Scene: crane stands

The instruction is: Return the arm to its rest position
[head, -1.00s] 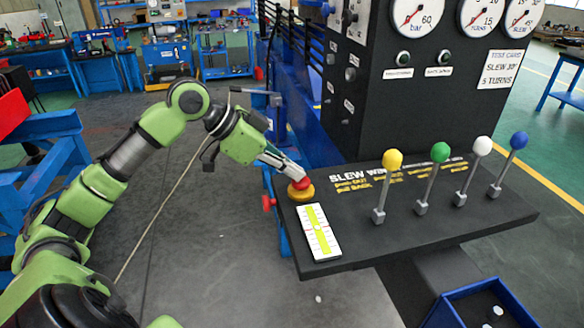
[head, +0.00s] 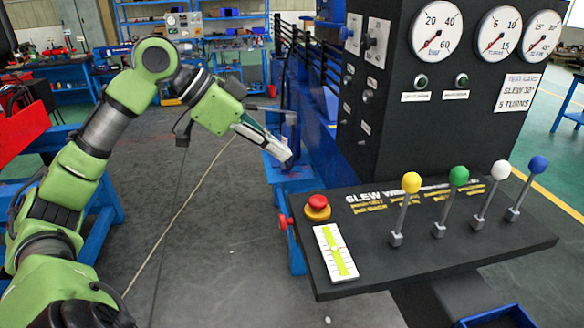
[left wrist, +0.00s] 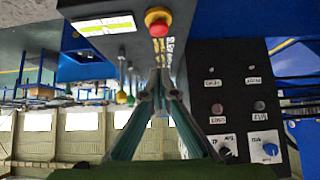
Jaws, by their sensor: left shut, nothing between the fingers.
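My left arm, green and grey, comes in from the left in the head view. Its gripper (head: 284,156) is shut and empty, in the air above and left of the console's near left corner. It is apart from the red emergency button (head: 318,203) on its yellow base. In the left wrist view the shut fingers (left wrist: 160,84) point toward the console, and the red button (left wrist: 158,28) shows beyond them at the top. My right gripper is not in view.
The black console (head: 430,250) carries yellow, green, white and blue levers and a level-like gauge (head: 335,252). A dark panel with dials (head: 437,30) stands behind it. A blue tray (head: 495,318) is at the bottom right.

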